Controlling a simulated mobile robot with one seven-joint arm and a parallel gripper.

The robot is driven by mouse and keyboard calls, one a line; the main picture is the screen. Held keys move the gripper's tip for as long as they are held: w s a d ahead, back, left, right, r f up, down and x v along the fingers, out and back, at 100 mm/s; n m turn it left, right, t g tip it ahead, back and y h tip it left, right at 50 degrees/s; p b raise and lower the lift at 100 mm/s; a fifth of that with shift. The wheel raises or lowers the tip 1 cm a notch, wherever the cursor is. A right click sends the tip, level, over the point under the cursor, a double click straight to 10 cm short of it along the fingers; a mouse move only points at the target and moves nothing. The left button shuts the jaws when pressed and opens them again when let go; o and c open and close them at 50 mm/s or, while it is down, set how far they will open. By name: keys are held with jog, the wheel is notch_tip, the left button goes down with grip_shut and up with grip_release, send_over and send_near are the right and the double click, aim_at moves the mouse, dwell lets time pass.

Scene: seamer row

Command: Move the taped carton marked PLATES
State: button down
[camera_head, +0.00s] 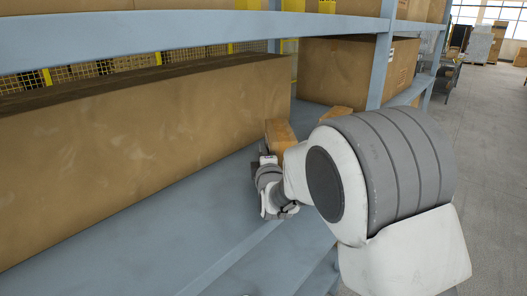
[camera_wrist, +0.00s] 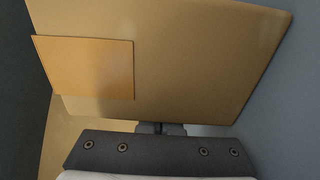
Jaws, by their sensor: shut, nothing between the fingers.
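A small brown carton (camera_head: 280,137) stands on the shelf just beyond my gripper (camera_head: 264,166). Another small brown carton (camera_head: 333,116) is behind it to the right, partly hidden by my arm. I cannot read PLATES or see tape on either. In the wrist view a tan carton face (camera_wrist: 190,55) fills most of the picture, with a lighter orange-tan rectangle (camera_wrist: 85,66) at its left. My gripper (camera_wrist: 160,128) shows at the lower middle, shut and empty, close to that face. I cannot tell whether it touches.
A long brown carton (camera_head: 150,140) stands along the left of the blue-grey shelf (camera_head: 160,225). A large carton (camera_head: 350,70) stands farther back. An upper shelf beam (camera_head: 190,30) runs overhead, and an upright (camera_head: 379,60) rises beyond my arm. The front shelf surface is bare; the aisle floor (camera_head: 490,120) is clear.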

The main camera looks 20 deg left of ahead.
jog(key=shift+w+a, duration=0.1)
jog(key=shift+w, duration=0.05)
jog(key=shift+d+f+b, duration=0.1)
jog(key=shift+d+b, duration=0.2)
jog(key=shift+d, duration=0.05)
jog(key=d+b, duration=0.1)
jog(key=d, duration=0.1)
jog(key=d+b, duration=0.1)
jog(key=d, duration=0.1)
jog(key=d+b, duration=0.1)
jog(key=shift+w+d, duration=0.35)
jog(key=shift+d, duration=0.4)
jog(key=shift+s, duration=0.1)
